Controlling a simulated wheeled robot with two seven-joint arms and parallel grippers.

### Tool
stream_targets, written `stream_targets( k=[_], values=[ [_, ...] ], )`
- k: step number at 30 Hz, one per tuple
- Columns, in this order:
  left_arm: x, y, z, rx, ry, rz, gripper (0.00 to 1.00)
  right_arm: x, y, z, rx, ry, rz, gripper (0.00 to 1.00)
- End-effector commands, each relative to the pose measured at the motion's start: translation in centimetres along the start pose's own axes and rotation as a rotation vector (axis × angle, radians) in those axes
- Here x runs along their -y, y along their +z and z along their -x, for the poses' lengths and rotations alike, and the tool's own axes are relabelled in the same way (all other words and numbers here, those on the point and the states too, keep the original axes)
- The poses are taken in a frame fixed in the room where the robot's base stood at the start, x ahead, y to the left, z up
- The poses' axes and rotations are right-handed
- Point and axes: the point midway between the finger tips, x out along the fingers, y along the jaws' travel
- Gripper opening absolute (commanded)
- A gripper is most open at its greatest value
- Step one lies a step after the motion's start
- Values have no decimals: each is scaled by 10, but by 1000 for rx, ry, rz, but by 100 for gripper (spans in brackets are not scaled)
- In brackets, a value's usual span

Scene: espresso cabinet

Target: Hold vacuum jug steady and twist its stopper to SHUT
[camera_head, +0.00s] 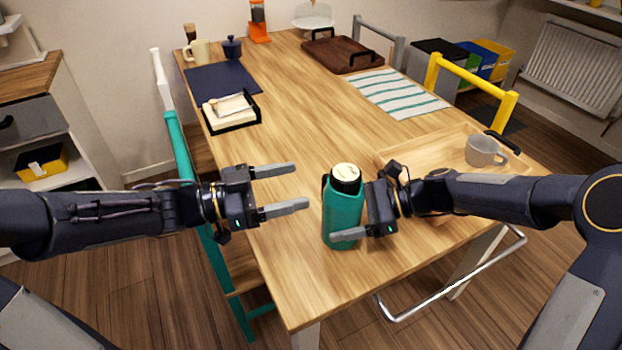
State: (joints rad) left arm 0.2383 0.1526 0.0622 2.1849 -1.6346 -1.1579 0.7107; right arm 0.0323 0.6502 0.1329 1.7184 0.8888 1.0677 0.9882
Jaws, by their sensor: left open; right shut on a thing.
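The vacuum jug (341,214) is a teal bottle with a black collar, standing upright near the front of the wooden table. Its stopper (346,172) is a pale round top; any marking on it is too small to read. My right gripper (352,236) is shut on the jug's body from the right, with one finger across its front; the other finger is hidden. My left gripper (301,187) is open and empty, to the left of the jug, its fingers pointing right and apart from it.
A wooden tray (402,158) with a grey mug (482,151) lies right of the jug, partly behind my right arm. A striped cloth (397,93), a napkin holder (231,112) and a navy mat (221,82) lie farther back. The table's middle (290,110) is clear.

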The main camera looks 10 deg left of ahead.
Motion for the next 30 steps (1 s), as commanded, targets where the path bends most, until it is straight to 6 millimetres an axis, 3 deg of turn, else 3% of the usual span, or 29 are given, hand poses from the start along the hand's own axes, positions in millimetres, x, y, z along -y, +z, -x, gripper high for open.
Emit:
stream_targets(
  k=[11,12,17,25,30],
  values=[
    [0,0,9,0,0,1,72,1,0,1,-1,-3,0,27],
    [0,0,9,0,0,1,72,1,0,1,-1,-3,0,77],
    [0,0,9,0,0,1,72,1,0,1,0,-2,0,98],
    [0,0,8,0,0,0,72,1,0,2,0,-2,0,99],
    [0,0,8,0,0,1,72,1,0,20,0,-5,2,99]
  ],
)
